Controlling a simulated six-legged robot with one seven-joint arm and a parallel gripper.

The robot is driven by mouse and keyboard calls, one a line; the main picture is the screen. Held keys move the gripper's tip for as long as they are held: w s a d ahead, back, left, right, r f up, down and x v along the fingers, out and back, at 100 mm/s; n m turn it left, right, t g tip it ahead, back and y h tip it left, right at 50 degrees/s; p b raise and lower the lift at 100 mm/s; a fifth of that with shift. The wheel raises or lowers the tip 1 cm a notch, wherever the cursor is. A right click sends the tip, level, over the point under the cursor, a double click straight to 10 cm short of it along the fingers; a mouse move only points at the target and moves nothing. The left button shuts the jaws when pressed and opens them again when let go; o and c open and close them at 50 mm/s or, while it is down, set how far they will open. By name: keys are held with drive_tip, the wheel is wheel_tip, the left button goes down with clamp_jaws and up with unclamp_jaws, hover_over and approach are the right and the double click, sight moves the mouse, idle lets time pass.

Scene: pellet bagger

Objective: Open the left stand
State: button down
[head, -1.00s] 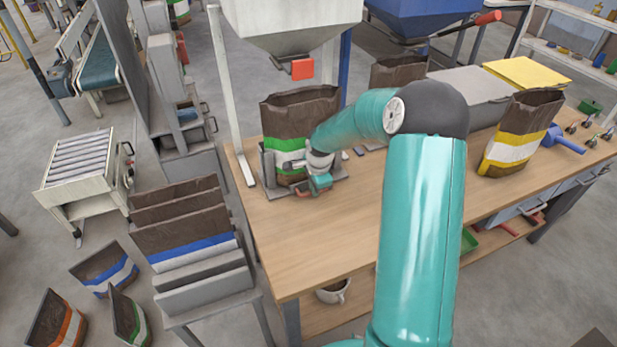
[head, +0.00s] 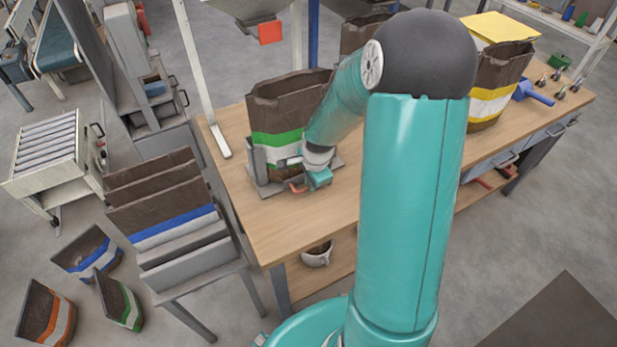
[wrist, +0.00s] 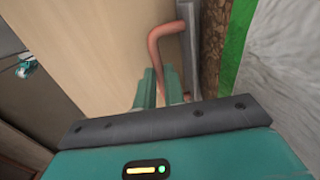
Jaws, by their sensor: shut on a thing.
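The left stand (head: 259,168) is a grey metal holder on the near left part of the wooden bench. A brown bag with green and white bands (head: 285,110) stands upright and open-topped in it. A red-orange bent lever (head: 296,187) sits low at the stand's front. My gripper (head: 304,184) is low at the stand's front, beside the bag. In the wrist view the fingers (wrist: 158,88) are shut on the lever (wrist: 165,40), whose bent end rises past them. The fingers hide the lower part of the lever.
A second bag with a yellow band (head: 500,85) stands farther right on the bench (head: 300,225). A hopper with a red-orange tab (head: 270,32) hangs above the left stand. A rack of folded bags (head: 175,225) stands left of the bench.

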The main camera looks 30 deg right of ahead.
drive_tip(key=c, duration=1.5)
unclamp_jaws()
drive_tip(key=shift+r, duration=0.1)
wheel_tip(320, 180, up, 14)
drive_tip(key=s, duration=0.2)
drive_tip(key=shift+s+f, duration=0.25)
drive_tip(key=s+a+r+n+t, duration=0.3)
drive_tip(key=s+a+r+n, duration=1)
drive_tip(key=s+n, duration=0.3)
drive_tip(key=shift+a+r+n+t, duration=0.3)
drive_tip(key=shift+a+r+n, duration=0.1)
drive_tip(key=shift+n, duration=0.5)
